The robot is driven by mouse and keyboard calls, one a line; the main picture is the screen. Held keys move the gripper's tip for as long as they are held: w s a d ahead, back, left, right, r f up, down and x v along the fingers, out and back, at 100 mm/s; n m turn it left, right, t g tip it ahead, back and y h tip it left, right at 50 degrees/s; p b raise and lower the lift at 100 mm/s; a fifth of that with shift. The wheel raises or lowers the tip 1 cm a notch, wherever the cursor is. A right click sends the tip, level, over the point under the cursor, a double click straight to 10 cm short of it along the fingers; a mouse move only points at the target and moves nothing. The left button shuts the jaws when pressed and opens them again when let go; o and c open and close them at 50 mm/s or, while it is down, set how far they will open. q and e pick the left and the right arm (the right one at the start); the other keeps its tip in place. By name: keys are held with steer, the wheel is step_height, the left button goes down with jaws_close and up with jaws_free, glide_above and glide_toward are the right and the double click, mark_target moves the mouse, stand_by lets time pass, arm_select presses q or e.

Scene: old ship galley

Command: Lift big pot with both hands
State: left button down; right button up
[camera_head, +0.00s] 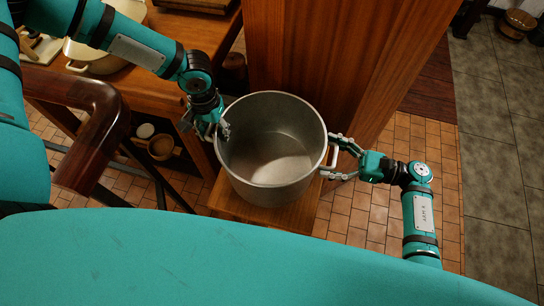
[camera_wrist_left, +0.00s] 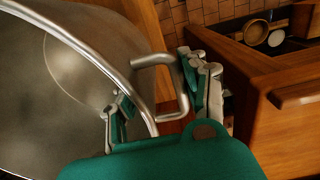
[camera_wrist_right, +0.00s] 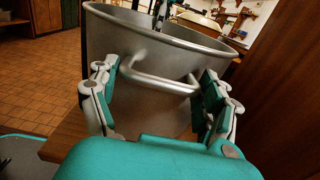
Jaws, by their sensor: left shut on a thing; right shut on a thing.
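The big pot (camera_head: 270,180) is a grey metal pot, open and empty, at the middle of the head view above a wooden surface (camera_head: 300,218). It looks upright; I cannot tell whether its base touches the wood. My left gripper (camera_head: 207,125) is shut at its left handle, one finger on the inner side of the rim, the other outside the handle, which shows in the left wrist view (camera_wrist_left: 182,85). My right gripper (camera_head: 342,158) is shut on the right handle (camera_head: 334,156); in the right wrist view its fingers flank the handle bar (camera_wrist_right: 150,82).
A tall wooden panel (camera_head: 340,60) stands right behind the pot. A wooden counter (camera_head: 150,85) with a light pot (camera_head: 92,60) is at the left. A dark rounded wooden rail (camera_head: 100,130) is near my left arm. The tiled floor (camera_head: 395,215) at the right is clear.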

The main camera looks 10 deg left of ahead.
step_height(320, 180, up, 11)
steer(key=p, duration=1)
steer(key=shift+d+r, duration=0.2)
steer(key=shift+d, duration=0.05)
steer(key=shift+w, duration=0.1)
steer(key=shift+f, duration=0.1)
